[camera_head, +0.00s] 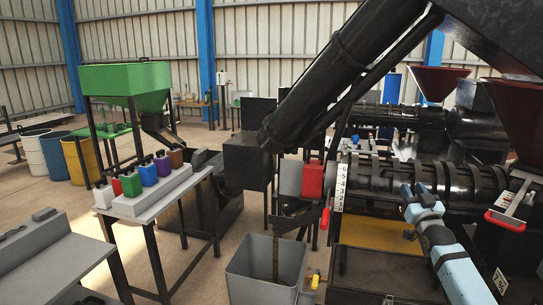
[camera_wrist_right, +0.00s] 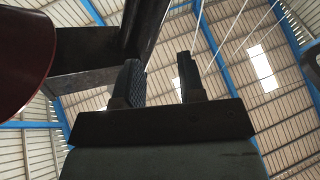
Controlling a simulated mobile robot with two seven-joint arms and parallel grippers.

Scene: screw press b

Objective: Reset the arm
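My right arm, light blue, comes in from the lower right of the head view. Its gripper (camera_head: 417,192) points up in front of the black ribbed barrel (camera_head: 455,183) of the press. In the right wrist view the two dark, ridged fingers (camera_wrist_right: 162,78) stand apart with nothing between them. That view looks up at the roof. Whether the fingers touch the barrel cannot be told. My left gripper is not in view. Which part the task calls the arm is not clear from the frames.
A large black slanted tube (camera_head: 345,65) crosses above. A red-handled part (camera_head: 507,220) is right of my gripper, below a dark red hopper (camera_head: 518,108). A grey bin (camera_head: 268,268) stands on the floor. Colored containers line a grey bench (camera_head: 160,190) at left. Floor between bench and bin is partly clear.

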